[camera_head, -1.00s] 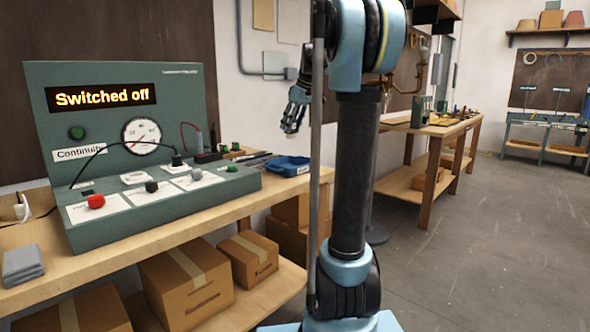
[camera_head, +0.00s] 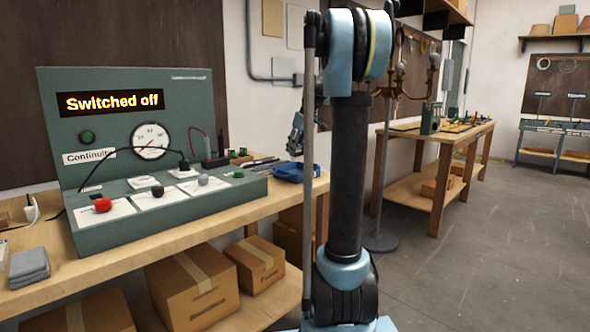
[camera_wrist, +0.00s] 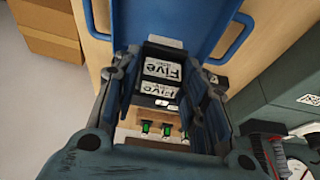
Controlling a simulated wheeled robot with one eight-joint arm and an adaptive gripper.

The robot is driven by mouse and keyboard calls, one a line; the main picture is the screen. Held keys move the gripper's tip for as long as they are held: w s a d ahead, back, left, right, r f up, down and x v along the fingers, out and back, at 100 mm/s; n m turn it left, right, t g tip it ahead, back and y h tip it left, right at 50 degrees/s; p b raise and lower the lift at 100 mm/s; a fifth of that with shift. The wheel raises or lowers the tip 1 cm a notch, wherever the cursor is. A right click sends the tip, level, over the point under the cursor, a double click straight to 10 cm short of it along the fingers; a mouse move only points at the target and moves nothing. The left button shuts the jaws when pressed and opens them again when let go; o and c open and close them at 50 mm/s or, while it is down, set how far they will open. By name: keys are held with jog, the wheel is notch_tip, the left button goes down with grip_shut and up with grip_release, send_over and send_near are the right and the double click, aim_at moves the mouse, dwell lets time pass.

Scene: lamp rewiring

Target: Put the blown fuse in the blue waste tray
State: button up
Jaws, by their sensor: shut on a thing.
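The blue waste tray (camera_head: 290,172) sits at the right end of the near bench. In the wrist view its blue floor and handles (camera_wrist: 185,17) fill the top, just beyond my fingertips. My gripper (camera_wrist: 162,68) is shut on a dark block with white "Five" labels, which I take to be the blown fuse (camera_wrist: 163,70). The block shows between the two fingers and overlaps the tray's near edge. In the head view my gripper (camera_head: 296,136) is above the tray, partly hidden by my arm; the fuse cannot be made out there.
A green test panel (camera_head: 160,200) reading "Switched off" stands left of the tray. Small green-topped parts (camera_wrist: 167,130) lie below the fingers in the wrist view. Cardboard boxes (camera_head: 195,285) are on the lower shelf. Another workbench (camera_head: 440,135) stands farther right, with open floor before it.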

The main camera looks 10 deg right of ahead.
aim_at(299, 156)
jog(key=shift+f, duration=3.25)
jog(key=o, duration=1.1)
jog(key=shift+c, duration=0.2)
jog(key=v, duration=1.2)
jog(key=s+a+f+m, duration=0.1)
jog(key=s+f, duration=0.3)
jog(key=s, duration=0.4)
jog(key=s+a+f+m+h, duration=0.1)
jog(key=s+f, duration=0.3)
jog(key=s, duration=0.4)
jog(key=s+a+f+m, duration=0.15)
jog(key=s+f, duration=0.25)
jog(key=s, duration=0.4)
jog(key=s+f+m+g+h, duration=0.1)
jog(key=s+f+m, duration=0.2)
jog(key=s+f, duration=1.3)
jog(key=shift+s+d+f+h, duration=0.2)
jog(key=shift+s+f+h, duration=0.1)
jog(key=shift+f, duration=0.4)
jog(key=shift+m, duration=0.25)
